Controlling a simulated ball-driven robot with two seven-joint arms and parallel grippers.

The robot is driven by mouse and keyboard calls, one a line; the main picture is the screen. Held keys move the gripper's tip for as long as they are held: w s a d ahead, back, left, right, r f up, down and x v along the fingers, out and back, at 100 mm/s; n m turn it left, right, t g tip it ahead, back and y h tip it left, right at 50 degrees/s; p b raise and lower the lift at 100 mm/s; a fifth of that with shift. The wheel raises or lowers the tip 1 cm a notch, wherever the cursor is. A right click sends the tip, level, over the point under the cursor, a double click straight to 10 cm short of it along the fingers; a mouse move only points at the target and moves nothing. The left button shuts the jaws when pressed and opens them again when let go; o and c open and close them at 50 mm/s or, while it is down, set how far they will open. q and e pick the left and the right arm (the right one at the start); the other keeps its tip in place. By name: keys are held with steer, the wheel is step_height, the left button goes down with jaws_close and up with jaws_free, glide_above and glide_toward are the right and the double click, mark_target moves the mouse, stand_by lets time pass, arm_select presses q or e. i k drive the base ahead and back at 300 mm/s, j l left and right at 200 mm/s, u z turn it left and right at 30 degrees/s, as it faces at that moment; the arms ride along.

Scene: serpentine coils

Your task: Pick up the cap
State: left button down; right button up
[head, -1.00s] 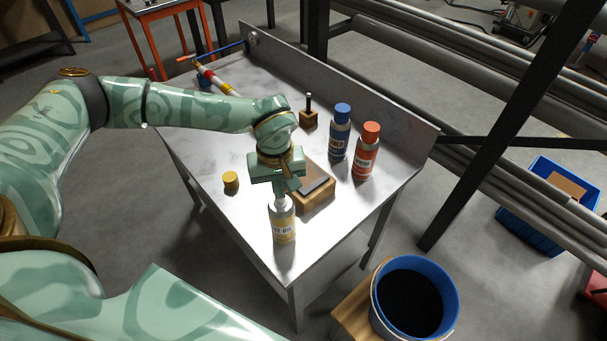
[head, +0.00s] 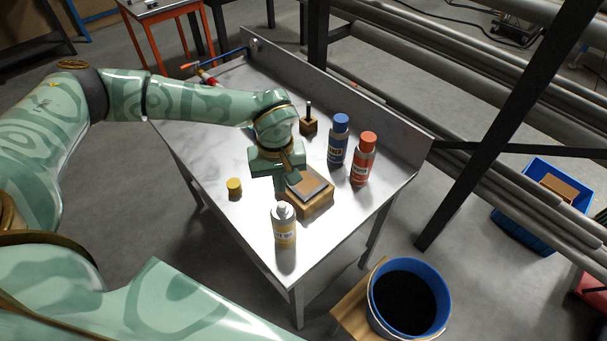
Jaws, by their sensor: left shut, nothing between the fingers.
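The yellow cap (head: 234,187) stands on the metal-topped table (head: 213,151), left of my left gripper and apart from it. My left gripper (head: 280,190) points down, shut and empty, just behind and above the top of a bottle with a yellow and white label (head: 284,232). The bottle stands upright near the table's front corner, its grey top bare. My right gripper is not in view.
A wooden block with a dark plate (head: 312,196) sits right of the gripper. A blue-capped bottle (head: 338,145), an orange-capped bottle (head: 363,160) and a small wooden block with a peg (head: 308,124) stand behind. A blue bucket (head: 448,290) stands beside the table.

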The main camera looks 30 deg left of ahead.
mark_target(233, 185)
steer(key=u, duration=1.05)
